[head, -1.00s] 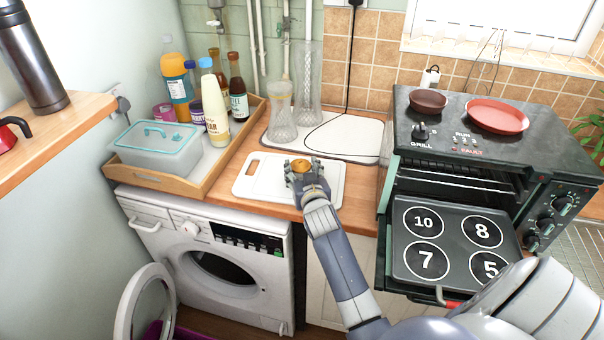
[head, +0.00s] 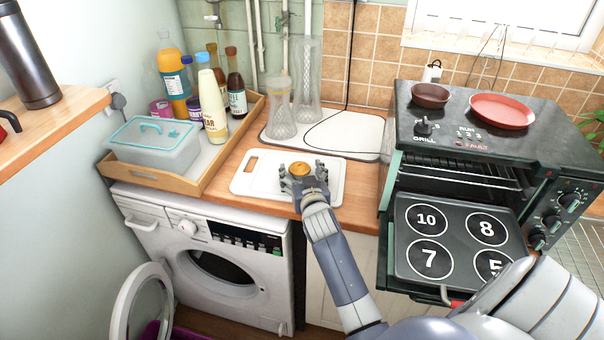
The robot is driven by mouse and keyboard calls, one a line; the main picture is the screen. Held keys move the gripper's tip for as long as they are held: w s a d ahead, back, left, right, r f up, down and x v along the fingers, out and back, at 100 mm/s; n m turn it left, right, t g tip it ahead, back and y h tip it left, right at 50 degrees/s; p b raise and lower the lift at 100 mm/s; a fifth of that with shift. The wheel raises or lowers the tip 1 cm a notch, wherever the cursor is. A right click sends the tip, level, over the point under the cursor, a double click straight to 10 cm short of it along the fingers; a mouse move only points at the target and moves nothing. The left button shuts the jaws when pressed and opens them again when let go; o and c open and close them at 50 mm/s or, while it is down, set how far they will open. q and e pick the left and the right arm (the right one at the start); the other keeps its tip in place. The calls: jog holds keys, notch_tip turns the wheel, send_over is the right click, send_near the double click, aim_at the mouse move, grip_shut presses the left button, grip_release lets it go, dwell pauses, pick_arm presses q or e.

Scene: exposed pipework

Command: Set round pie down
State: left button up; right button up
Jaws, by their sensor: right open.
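The round pie (head: 299,169) is small and golden brown. It is on the white cutting board (head: 258,182) on the wooden worktop, as seen in the head view. My right gripper (head: 299,181) is open at the near side of the pie, with its fingers spread to either side. Whether a finger still touches the pie cannot be told. The gripper hides part of the board's near half. My left gripper is not in view.
An open oven (head: 480,165) with a numbered tray (head: 457,236) stands to the right. A wooden tray (head: 160,178) with bottles and a lidded box is at left. Glass vases (head: 281,110) stand behind the board. The washing machine door (head: 140,300) hangs open below.

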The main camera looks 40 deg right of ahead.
jog(key=shift+r, duration=0.3)
jog(key=shift+s+a+f, duration=0.1)
jog(key=shift+s+a, duration=0.05)
jog(key=shift+s, duration=0.1)
jog(key=b+v, duration=0.1)
jog(key=v, duration=1)
jog(key=shift+s, duration=0.2)
